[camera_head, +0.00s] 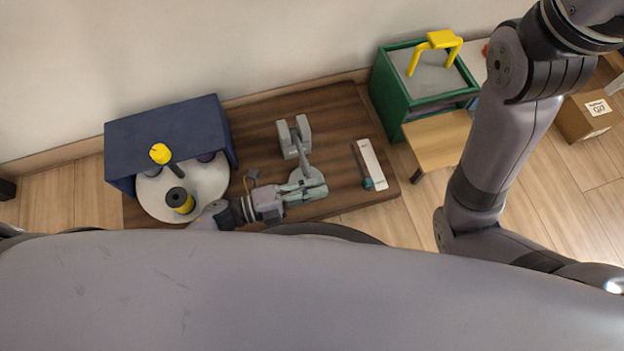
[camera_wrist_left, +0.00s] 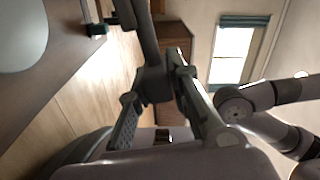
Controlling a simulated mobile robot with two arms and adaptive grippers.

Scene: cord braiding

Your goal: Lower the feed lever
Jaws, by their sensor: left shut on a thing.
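A grey bar, which looks like the feed lever (camera_head: 304,157), runs from a grey two-post bracket (camera_head: 293,138) on the brown board toward the front. My left gripper (camera_head: 308,187) is at the bar's near end, over a pale grey-green round part, and is shut on it. The fingers cover the gripped end in the head view. In the left wrist view, the dark bar (camera_wrist_left: 143,32) comes down between the fingers of the left gripper (camera_wrist_left: 165,105). The lever's exact tilt is hard to tell from above. My right gripper is out of view; its arm shows at right.
A pale disc (camera_head: 211,188) with yellow-and-black spools stands before a navy box (camera_head: 170,130) at left. A white strip (camera_head: 373,160) with a teal-tipped rod lies right of the bracket. A green bin (camera_head: 389,93) with a yellow handle and a wooden stool (camera_head: 437,135) stand farther right.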

